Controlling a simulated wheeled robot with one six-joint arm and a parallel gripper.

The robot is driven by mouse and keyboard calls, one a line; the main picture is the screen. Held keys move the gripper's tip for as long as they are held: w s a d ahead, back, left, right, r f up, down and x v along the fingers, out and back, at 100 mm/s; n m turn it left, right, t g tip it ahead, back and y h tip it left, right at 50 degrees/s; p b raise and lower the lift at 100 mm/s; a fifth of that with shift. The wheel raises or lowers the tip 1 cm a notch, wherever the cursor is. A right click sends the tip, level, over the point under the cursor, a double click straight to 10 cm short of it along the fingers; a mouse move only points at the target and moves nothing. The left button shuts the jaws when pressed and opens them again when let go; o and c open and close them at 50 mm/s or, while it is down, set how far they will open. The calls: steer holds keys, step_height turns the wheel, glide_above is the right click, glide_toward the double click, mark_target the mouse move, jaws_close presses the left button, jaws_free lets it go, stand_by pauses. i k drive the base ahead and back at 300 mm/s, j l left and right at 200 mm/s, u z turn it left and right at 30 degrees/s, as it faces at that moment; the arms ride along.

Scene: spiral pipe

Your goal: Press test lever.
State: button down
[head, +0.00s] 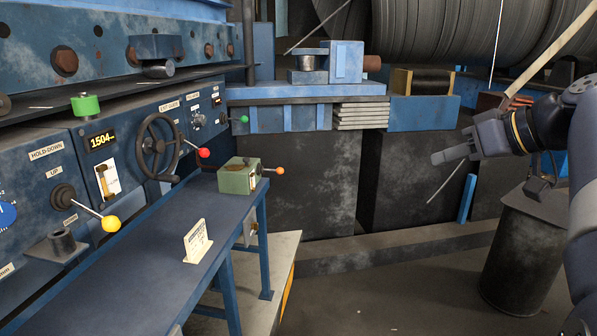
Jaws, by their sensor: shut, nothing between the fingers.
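Several knobbed levers show in the head view, and I cannot read a label that marks one as the test lever. A small green box (239,176) on the blue bench has a short lever with an orange knob (280,171) sticking out to the right. On the blue control panel are a lever with a yellow knob (111,224), one with a red knob (204,153) and one with a green knob (245,119). My gripper (436,158) is shut and empty, in the air well to the right of the green box, its fingers pointing left.
The blue bench (130,275) runs along the panel and holds a small sign (197,242). A dark drum (523,255) stands at the right. The floor between bench and drum looks clear.

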mark_target(244, 119)
steer(key=i+u, duration=0.15)
steer(key=i, duration=0.3)
steer(key=i+l+u, duration=0.15)
steer(key=i, duration=0.25)
steer(key=i+l+u, duration=0.15)
steer(key=i, duration=0.3)
steer(key=i+l+u, duration=0.15)
steer(key=i, duration=0.25)
steer(key=i+l+u, duration=1)
steer(key=l, duration=0.2)
steer(key=i+j, duration=0.05)
